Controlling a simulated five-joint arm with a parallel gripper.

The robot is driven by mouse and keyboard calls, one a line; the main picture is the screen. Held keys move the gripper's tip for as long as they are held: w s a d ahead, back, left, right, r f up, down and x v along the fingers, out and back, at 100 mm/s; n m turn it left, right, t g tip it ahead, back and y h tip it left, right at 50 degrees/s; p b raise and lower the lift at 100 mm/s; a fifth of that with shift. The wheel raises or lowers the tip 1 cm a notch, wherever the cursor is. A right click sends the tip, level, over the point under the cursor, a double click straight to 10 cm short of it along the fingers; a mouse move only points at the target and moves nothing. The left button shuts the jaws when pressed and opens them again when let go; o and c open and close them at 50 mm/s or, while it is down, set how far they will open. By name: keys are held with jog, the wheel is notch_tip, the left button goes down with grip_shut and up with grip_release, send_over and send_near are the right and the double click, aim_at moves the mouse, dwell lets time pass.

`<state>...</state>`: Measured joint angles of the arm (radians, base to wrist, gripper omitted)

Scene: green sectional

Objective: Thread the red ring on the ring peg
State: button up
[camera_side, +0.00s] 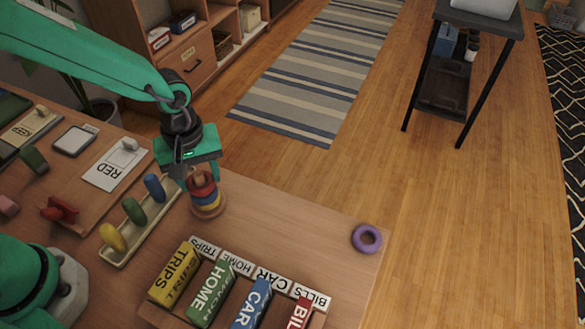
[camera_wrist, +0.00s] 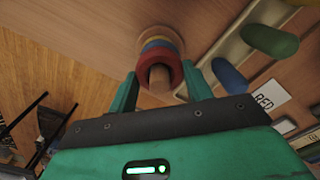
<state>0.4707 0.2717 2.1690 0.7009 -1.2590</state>
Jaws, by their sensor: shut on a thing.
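The red ring (camera_side: 203,188) is around the wooden ring peg (camera_wrist: 159,78), above the other rings in the stack. The red ring also shows in the wrist view (camera_wrist: 176,68), with the peg's end showing through its hole. My gripper (camera_side: 202,181) points down over the peg, its fingers on either side of the red ring and shut on it. In the wrist view my gripper (camera_wrist: 160,70) has a finger at each side of the ring. Whether the red ring rests on the ring below is hard to tell.
Yellow and blue rings (camera_side: 208,202) are on the peg below. A purple ring (camera_side: 367,238) lies near the table's right edge. A rack with coloured pegs (camera_side: 140,220) stands left of the peg, and labelled blocks (camera_side: 210,293) stand at the front. Bare table lies right of the peg.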

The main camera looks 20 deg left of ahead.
jog(key=shift+f, duration=0.45)
jog(key=o, duration=1)
jog(key=shift+r, duration=0.15)
jog(key=shift+r, duration=3.8)
jog(key=shift+a, duration=0.1)
